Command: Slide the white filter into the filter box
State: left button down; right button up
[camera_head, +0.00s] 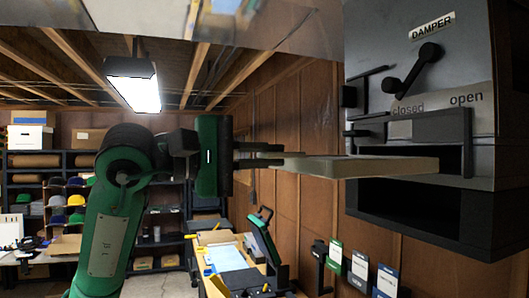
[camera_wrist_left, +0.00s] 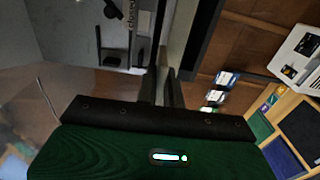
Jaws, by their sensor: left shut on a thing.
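The white filter (camera_head: 365,166) is a flat pale slab, held roughly level in the head view. My left gripper (camera_head: 285,158) is shut on its left end. The filter's right part lies at the front of the filter box (camera_head: 470,205), a grey cabinet with dark slots at the right. Its far end is close to the upper slot; I cannot tell how far inside it is. In the left wrist view the filter (camera_wrist_left: 180,35) shows edge-on between the fingers (camera_wrist_left: 163,88). My right gripper is not in view.
A damper lever (camera_head: 412,72) with closed and open labels sits above the slot. A dark lower opening (camera_head: 415,212) lies beneath. A workbench (camera_head: 225,262) with papers stands below, and shelves (camera_head: 70,160) with hats stand at the back left.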

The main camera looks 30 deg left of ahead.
aim_at(301, 153)
pick_arm(q)
jog(key=p+x, duration=0.1)
jog(key=x, duration=0.1)
jog(key=shift+w+d, duration=0.3)
jog(key=shift+p+x, duration=0.5)
jog(key=shift+x, duration=1.1)
jog(key=p+x, duration=0.1)
jog(key=x, duration=0.3)
jog(key=shift+w+r+p, duration=0.1)
jog(key=shift+p, duration=0.2)
jog(key=p+x, duration=0.1)
jog(key=x, duration=0.2)
jog(key=shift+w+d, duration=0.15)
jog(key=x, duration=0.5)
jog(key=shift+w+d, duration=0.25)
jog(key=shift+d, duration=0.05)
jog(key=shift+p+x, duration=0.3)
jog(key=shift+x, duration=1.1)
jog(key=shift+f+b, duration=0.25)
jog(key=shift+b, duration=0.3)
